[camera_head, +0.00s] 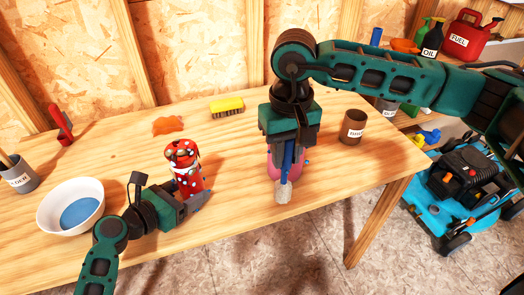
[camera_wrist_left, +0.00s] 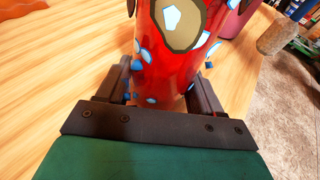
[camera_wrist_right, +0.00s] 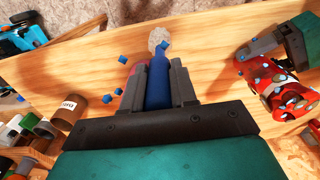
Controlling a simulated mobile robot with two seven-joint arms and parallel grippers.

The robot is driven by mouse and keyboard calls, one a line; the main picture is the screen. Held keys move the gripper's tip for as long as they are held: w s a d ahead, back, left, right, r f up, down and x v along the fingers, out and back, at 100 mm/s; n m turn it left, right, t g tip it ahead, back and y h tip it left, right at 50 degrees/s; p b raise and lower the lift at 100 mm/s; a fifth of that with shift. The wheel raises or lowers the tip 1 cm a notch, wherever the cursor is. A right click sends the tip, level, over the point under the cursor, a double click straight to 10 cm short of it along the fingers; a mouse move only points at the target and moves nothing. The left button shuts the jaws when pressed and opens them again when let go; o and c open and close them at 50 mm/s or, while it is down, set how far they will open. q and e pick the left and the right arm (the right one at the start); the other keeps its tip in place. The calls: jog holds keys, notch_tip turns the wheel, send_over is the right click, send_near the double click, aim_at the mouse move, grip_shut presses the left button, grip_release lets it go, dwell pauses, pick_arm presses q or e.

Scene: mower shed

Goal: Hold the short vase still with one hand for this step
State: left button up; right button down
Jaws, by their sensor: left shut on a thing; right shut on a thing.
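The short vase (camera_head: 187,176) is red with white, blue and brown patches and stands upright on the table. My left gripper (camera_head: 193,199) is shut on its lower part, with a finger at each side in the left wrist view (camera_wrist_left: 168,88). My right gripper (camera_head: 288,150) is shut on a blue-handled tool (camera_wrist_right: 157,88) with a pale, rough tip (camera_head: 284,193) pointing down. The tool is apart from the red vase, to its right. A pink object (camera_head: 271,167) stands partly hidden behind my right gripper. Small blue bits show near the tool in the right wrist view.
A white bowl (camera_head: 92,197) with blue contents and a grey cup (camera_head: 22,177) are at the left. A yellow sponge or brush (camera_head: 227,106) and an orange patch (camera_head: 168,125) lie behind. A brown cup (camera_head: 353,128) stands at the right, near the table edge.

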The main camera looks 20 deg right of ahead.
jog(key=w+a+r, duration=0.5)
jog(key=a+r, duration=0.4)
jog(key=w+a+r, duration=0.4)
jog(key=a+r, duration=0.5)
jog(key=a, duration=0.1)
notch_tip(320, 180, down, 13)
dwell(0.4)
jog(key=shift+w+d, duration=0.1)
dwell(0.4)
jog(key=shift+r, duration=2.25)
jog(key=shift+f, duration=2.3)
jog(key=shift+r, duration=0.1)
jog(key=shift+r, duration=2.2)
